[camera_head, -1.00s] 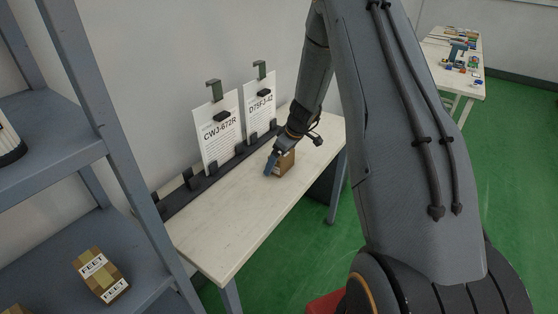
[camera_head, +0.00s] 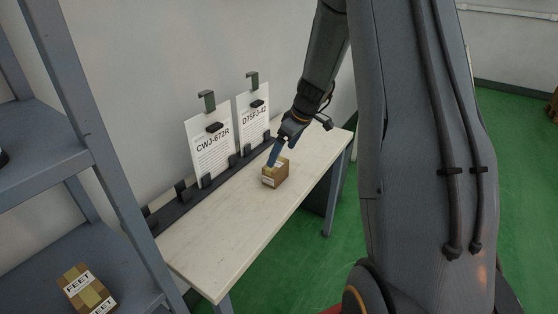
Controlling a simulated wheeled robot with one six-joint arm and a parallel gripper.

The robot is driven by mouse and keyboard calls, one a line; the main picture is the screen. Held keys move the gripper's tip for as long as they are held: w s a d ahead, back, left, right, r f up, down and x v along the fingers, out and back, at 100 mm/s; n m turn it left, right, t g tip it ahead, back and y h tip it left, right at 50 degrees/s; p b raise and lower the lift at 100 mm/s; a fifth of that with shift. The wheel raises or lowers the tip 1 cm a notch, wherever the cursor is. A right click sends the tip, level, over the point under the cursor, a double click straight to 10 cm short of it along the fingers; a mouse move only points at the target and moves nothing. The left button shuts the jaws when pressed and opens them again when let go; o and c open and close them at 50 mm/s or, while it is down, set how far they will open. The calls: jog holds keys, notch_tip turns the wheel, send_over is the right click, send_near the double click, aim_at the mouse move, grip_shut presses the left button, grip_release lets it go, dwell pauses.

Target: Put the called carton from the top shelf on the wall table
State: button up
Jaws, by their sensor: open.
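A small brown carton (camera_head: 275,175) with a pale label stands on the wall table (camera_head: 220,229), near the middle of its length. My gripper (camera_head: 274,157) is open, just above and behind the carton's top. Its blue finger overlaps the carton in the picture, so I cannot tell whether they touch. The label on this carton is too small to read. The grey shelf rack (camera_head: 101,161) stands at the left; the part of its upper board in view shows only a dark object cut off at the left edge.
A carton marked FEET (camera_head: 84,287) lies on the lower shelf. Sheets marked CWJ-672R (camera_head: 210,146) and D75FJ-42 (camera_head: 254,122) hang on the wall behind the table, above a dark rail with hooks. The table's near left part is bare. Green floor is open at the right.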

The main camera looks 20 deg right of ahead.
jog(key=s+a+r+m+g+h, duration=0.1)
jog(key=s+a, duration=0.3)
jog(key=s, duration=0.5)
jog(key=s+a+r+m+g, duration=0.1)
jog(key=s+a+m, duration=0.2)
jog(key=s, duration=0.7)
jog(key=s+a+r+m+g+h, duration=0.1)
jog(key=s+a+r+m, duration=0.1)
jog(key=s+a, duration=0.5)
jog(key=s, duration=0.2)
jog(key=shift+s+m+h, duration=0.3)
jog(key=shift+s+m, duration=0.1)
